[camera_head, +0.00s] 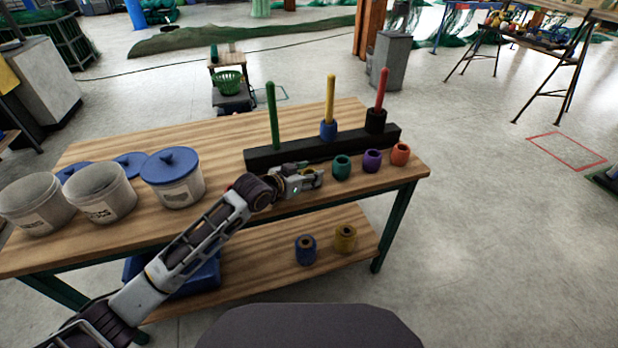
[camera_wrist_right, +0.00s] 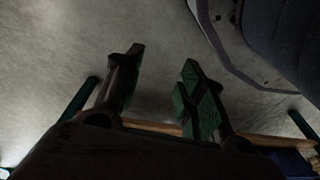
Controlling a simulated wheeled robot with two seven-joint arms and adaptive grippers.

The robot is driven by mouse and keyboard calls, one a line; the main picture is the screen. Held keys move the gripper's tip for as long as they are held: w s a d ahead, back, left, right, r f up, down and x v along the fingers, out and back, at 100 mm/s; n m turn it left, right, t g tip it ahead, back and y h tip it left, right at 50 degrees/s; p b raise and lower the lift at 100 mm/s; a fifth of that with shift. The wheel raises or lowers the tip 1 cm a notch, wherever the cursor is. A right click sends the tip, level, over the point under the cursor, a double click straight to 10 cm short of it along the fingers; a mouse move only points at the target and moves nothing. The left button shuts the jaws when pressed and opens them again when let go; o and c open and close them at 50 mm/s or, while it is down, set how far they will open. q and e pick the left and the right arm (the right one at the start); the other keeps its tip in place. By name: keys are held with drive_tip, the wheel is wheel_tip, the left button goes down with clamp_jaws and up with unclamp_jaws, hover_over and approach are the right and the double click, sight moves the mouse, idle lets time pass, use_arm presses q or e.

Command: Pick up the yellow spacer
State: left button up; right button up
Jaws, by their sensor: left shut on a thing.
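The yellow spacer (camera_head: 345,238) stands on the lower shelf of the workbench, beside a blue spacer (camera_head: 305,250). My left gripper (camera_head: 316,175) is above the bench top, just left of the green spacer (camera_head: 341,167). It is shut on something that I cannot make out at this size. It is higher than the yellow spacer and apart from it. My right gripper (camera_wrist_right: 162,90) shows in the right wrist view, with its fingers apart and nothing between them; the floor is behind it. It is not visible in the head view.
Behind is a black peg base (camera_head: 290,152) with green, yellow and red pegs. White buckets (camera_head: 103,194) stand at left. The bench top's front edge (camera_head: 395,182) overhangs the shelf (camera_head: 270,275).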

use_arm(q)
drive_tip(key=shift+r, duration=0.75)
wheel_tip(320, 180, up, 9)
drive_tip(key=p, duration=0.2)
drive_tip(key=shift+f, duration=0.2)
use_arm(e)
drive_tip(key=shift+s+d+f, duration=0.3)
drive_tip(key=shift+d+f, duration=0.05)
drive_tip(key=shift+f, duration=0.5)
drive_tip(key=shift+s+d+f, duration=0.3)
drive_tip(key=shift+s+f, duration=0.05)
drive_tip(key=shift+f, duration=0.55)
drive_tip(key=shift+s+d+f, duration=0.3)
drive_tip(key=shift+d+f, duration=0.05)
drive_tip(key=shift+f, duration=0.5)
